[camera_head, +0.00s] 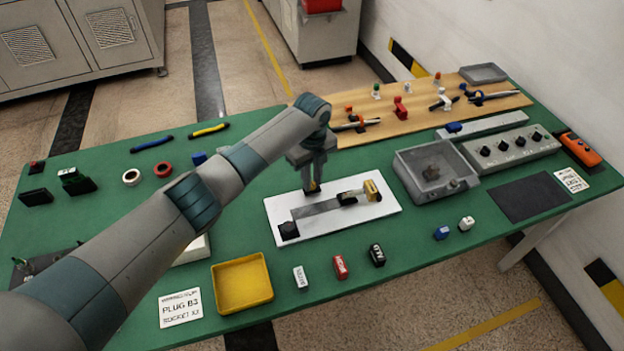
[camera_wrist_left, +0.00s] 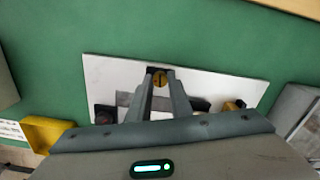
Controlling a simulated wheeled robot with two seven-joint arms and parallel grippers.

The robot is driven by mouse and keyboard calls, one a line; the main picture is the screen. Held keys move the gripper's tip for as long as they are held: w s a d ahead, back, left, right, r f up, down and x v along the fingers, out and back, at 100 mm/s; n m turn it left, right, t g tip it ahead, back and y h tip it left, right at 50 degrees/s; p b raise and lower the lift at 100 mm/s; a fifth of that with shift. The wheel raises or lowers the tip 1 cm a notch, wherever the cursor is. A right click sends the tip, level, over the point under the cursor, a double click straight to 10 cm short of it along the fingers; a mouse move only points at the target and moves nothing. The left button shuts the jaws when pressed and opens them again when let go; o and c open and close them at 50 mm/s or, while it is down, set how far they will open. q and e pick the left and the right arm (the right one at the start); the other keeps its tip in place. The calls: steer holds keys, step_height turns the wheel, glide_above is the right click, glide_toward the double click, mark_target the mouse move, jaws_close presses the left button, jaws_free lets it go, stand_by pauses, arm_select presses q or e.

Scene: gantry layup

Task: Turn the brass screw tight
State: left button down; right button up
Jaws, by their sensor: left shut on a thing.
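The brass screw (camera_wrist_left: 158,79) shows in the left wrist view as a round, slotted head at the far edge of a white plate (camera_wrist_left: 100,75). My left gripper (camera_wrist_left: 160,82) has its two fingertips closed around that head. In the head view my left gripper (camera_head: 312,188) points straight down at the back part of the white plate (camera_head: 370,222), and the screw is hidden there by the fingers. The plate also carries a dark grey strip (camera_head: 318,208), a black block (camera_head: 289,230) and a brass-yellow piece (camera_head: 371,190). My right gripper is out of view.
A yellow tray (camera_head: 242,308) and several small labelled blocks lie in front of the plate. A grey bin (camera_head: 462,184) and a knobbed panel (camera_head: 512,150) stand to its right. A wooden board (camera_head: 460,85) with tools lies behind. Green tabletop around the plate is mostly clear.

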arm_select(q)
steer(key=shift+w+r, duration=0.1)
steer(key=shift+r, duration=0.05)
steer(key=c, duration=1.6)
jaws_free()
step_height(320, 180, up, 17)
steer(key=b, duration=0.4)
steer(key=shift+r, duration=0.15)
